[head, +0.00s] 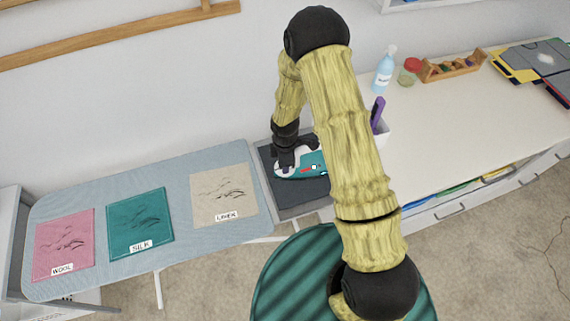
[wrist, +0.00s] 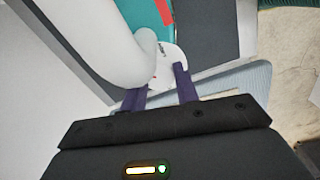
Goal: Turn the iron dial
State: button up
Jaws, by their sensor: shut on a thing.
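The iron (head: 312,170) is teal and white with a red mark. It lies on the dark grey pad at the left end of the counter. In the wrist view its thick white handle (wrist: 105,45) crosses the upper left, with the teal body behind. My gripper (head: 287,166) reaches down at the iron's left, white end. In the wrist view its purple fingers (wrist: 160,82) stand on either side of part of that rounded end, shut on the iron. The handle partly hides the left finger, and I cannot make out the dial clearly.
A blue ironing board (head: 178,184) with pink, teal and beige cloths labelled wool, silk and linen adjoins the dark pad (head: 300,204) on the left. A white cup (head: 379,135) with a purple item, a blue bottle (head: 384,72) and a wooden rack (head: 452,66) stand right.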

jog(key=m+b, duration=0.2)
jog(key=m, duration=0.3)
dwell(0.4)
jog(key=o, duration=1)
jog(key=shift+r, duration=0.15)
notch_tip(320, 180, up, 17)
jog(key=shift+s+r+b, duration=0.1)
jog(key=shift+s+b, duration=0.05)
jog(key=shift+b, duration=1.05)
